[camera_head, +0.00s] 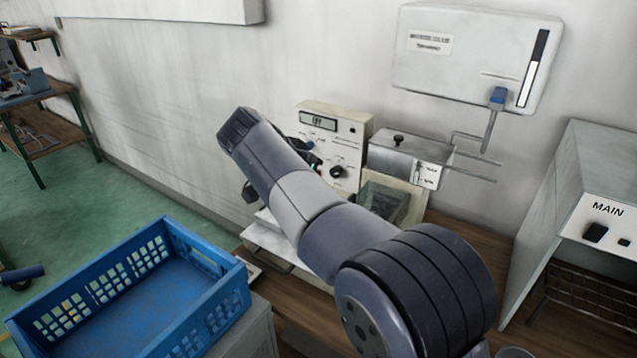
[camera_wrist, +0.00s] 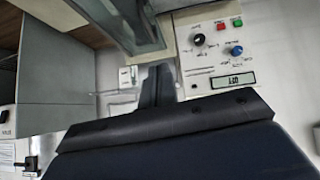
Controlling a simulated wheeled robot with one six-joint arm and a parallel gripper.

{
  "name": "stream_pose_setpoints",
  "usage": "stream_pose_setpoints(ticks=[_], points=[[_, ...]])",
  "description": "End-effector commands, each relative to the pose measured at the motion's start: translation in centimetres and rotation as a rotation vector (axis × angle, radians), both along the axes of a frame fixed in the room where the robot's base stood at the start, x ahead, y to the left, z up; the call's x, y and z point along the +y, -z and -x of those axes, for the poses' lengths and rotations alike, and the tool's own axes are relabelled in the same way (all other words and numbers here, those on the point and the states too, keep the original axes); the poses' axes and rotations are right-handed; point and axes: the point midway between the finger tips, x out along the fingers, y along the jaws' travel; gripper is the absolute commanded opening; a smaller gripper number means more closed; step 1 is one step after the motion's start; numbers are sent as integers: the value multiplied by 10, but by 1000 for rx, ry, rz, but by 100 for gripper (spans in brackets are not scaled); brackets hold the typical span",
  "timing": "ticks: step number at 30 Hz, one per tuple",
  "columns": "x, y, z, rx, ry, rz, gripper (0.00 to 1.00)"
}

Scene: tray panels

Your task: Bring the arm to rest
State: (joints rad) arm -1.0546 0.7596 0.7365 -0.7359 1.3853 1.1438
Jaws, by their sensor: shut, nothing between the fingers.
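My arm reaches up and to the left across the middle of the head view, in front of a cream control panel (camera_head: 352,133). My gripper (camera_wrist: 158,75) shows in the wrist view as dark narrow fingers, shut with nothing between them. In the head view the arm mostly hides it. The control panel also shows upside down in the wrist view (camera_wrist: 205,62), with a small display, a black knob (camera_wrist: 198,39), a blue knob (camera_wrist: 236,50) and red and green buttons. The fingers appear beside the panel; I cannot tell their distance from it.
A blue crate (camera_head: 222,313) stands at the lower left. A grey metal box (camera_head: 392,157) is right of the panel. A white wall box (camera_head: 455,55) with a blue-handled lever (camera_head: 497,97) hangs above. A cabinet marked MAIN (camera_head: 577,165) stands at right. Green floor is open at left.

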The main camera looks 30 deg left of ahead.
Motion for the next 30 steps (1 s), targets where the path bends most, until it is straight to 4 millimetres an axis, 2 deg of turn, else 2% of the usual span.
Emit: stream_pose_setpoints(ticks=[6,17,22,30], points=[[1,-5,5,0,0,0,0],[0,0,0,1,2,2,0],[-6,16,-17,1,2,3,0],[-17,54,-54,2,4,3,0]])
